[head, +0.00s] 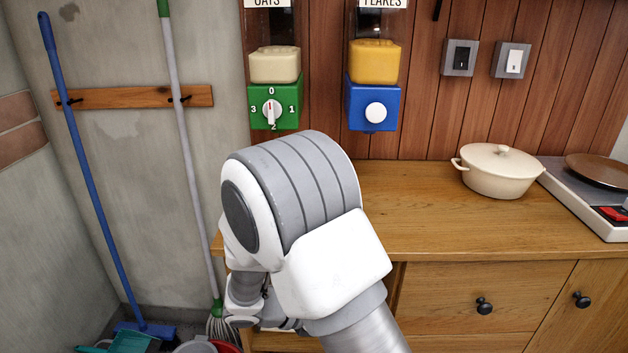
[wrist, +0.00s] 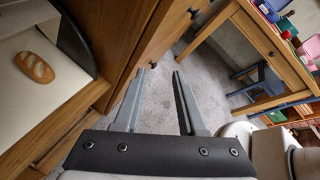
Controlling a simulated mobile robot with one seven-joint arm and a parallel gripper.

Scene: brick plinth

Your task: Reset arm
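My gripper (wrist: 159,73) shows in the wrist view with its two grey fingers apart. Nothing is between them; grey floor shows through the gap. The fingertips are beside the wooden cabinet front (wrist: 160,42), and I cannot tell how close. In the head view my white and grey arm (head: 300,220) is bent in front of the wooden counter and covers part of its left side. The gripper fingers cannot be made out in that view.
A cream pot (head: 498,172) and a hotplate (head: 590,200) stand on the counter (head: 430,215). Green (head: 275,105) and blue (head: 373,105) dispensers hang on the wall. A broom (head: 95,190) and mop (head: 185,140) stand left.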

